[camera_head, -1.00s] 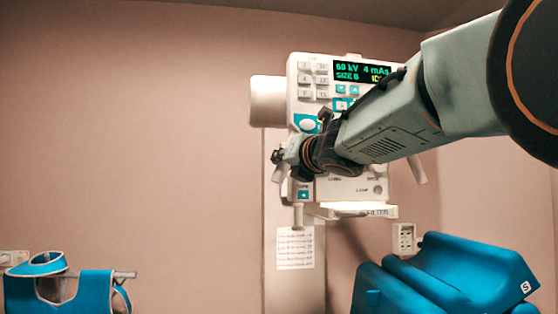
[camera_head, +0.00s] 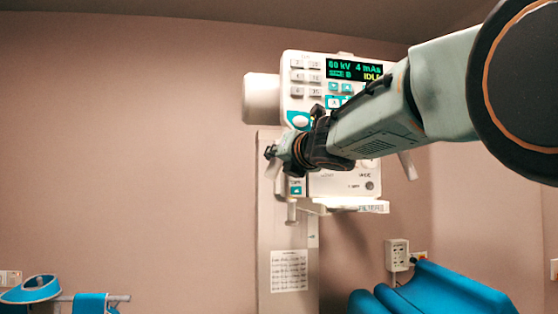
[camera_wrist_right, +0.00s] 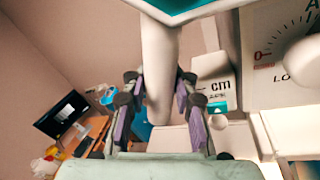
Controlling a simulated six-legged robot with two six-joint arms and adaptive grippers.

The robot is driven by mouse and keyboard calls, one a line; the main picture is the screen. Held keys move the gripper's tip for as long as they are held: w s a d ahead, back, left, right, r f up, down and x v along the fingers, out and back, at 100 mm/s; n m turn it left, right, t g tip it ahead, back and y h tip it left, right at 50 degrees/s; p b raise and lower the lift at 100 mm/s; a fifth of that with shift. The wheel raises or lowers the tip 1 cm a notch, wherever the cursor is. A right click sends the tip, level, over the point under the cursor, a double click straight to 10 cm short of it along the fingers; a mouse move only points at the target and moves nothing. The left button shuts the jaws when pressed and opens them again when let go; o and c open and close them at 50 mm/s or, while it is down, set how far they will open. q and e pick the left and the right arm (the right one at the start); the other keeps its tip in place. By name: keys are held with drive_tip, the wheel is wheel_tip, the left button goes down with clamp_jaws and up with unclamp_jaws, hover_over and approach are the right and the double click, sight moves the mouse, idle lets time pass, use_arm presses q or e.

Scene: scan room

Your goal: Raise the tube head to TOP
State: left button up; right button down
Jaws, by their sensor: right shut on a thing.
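The tube head (camera_head: 342,184) is a white box on a wall column (camera_head: 272,232). Its panel has buttons and a lit display (camera_head: 352,70) reading about 60 kV, 4 mAs and IDLE. My right gripper (camera_head: 273,153) is at its left side in the head view, and my forearm covers part of the panel. In the right wrist view, my right gripper's fingers (camera_wrist_right: 158,98) are shut around a white handle (camera_wrist_right: 158,50). A "cm" scale label (camera_wrist_right: 219,92) shows beside it. No TOP mark is readable. My left gripper is out of view.
A printed sheet (camera_head: 289,271) is on the column below the head. A blue padded seat (camera_head: 440,288) stands at lower right, near a wall socket (camera_head: 397,254). A desk with a monitor (camera_wrist_right: 62,114) shows in the wrist view.

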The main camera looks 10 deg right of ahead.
drive_tip(key=shift+r+p, duration=0.95)
drive_tip(key=shift+r, duration=0.55)
drive_tip(key=shift+f, duration=0.15)
drive_tip(key=c, duration=1.4)
unclamp_jaws()
drive_tip(key=shift+a, duration=0.1)
drive_tip(key=shift+o, duration=0.2)
drive_tip(key=shift+r, duration=0.2)
